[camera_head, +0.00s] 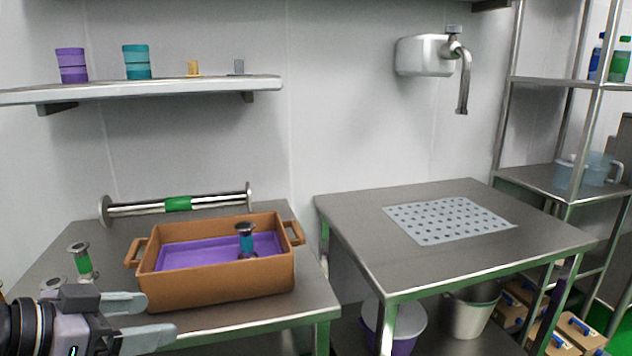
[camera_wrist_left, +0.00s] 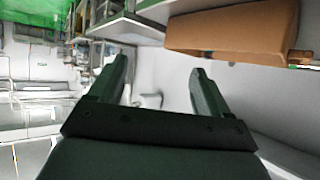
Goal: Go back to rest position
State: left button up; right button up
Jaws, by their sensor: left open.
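My left gripper (camera_head: 150,320) shows at the lower left of the head view, in front of the left table. Its two fingers are apart with nothing between them. In the left wrist view the fingers (camera_wrist_left: 158,85) are also spread and empty. A brown crate (camera_head: 215,287) with a purple inside stands on the left table (camera_head: 310,290), just beyond and to the right of the gripper. It also shows at the top of the left wrist view (camera_wrist_left: 235,32), apart from the fingers. A small metal part with a blue band (camera_head: 245,238) stands upright in the crate. My right gripper is not in view.
A metal pipe with a green band (camera_head: 178,204) lies behind the crate. A smaller green-banded part (camera_head: 83,262) stands left of it. The right table (camera_head: 360,225) holds a perforated mat (camera_head: 445,218) and is otherwise clear. A wall shelf (camera_head: 190,86) holds cups.

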pick_arm(q)
jog(key=s+d+f+n+t+y+p, duration=0.1)
jog(key=s+f+n+y+p, duration=0.1)
jog(key=f, duration=0.9)
jog(key=s+f+n+t+y+p, duration=0.1)
jog(key=s+f+n, duration=0.15)
jog(key=f, duration=0.95)
jog(key=s+d+f+g+y, duration=0.1)
jog(key=s+f+y, duration=0.1)
jog(key=s+f, duration=0.6)
jog(key=shift+s+d+n+y+p, duration=0.15)
jog(key=shift+s+n+y+p, duration=0.15)
jog(key=shift+s+n+p, duration=0.15)
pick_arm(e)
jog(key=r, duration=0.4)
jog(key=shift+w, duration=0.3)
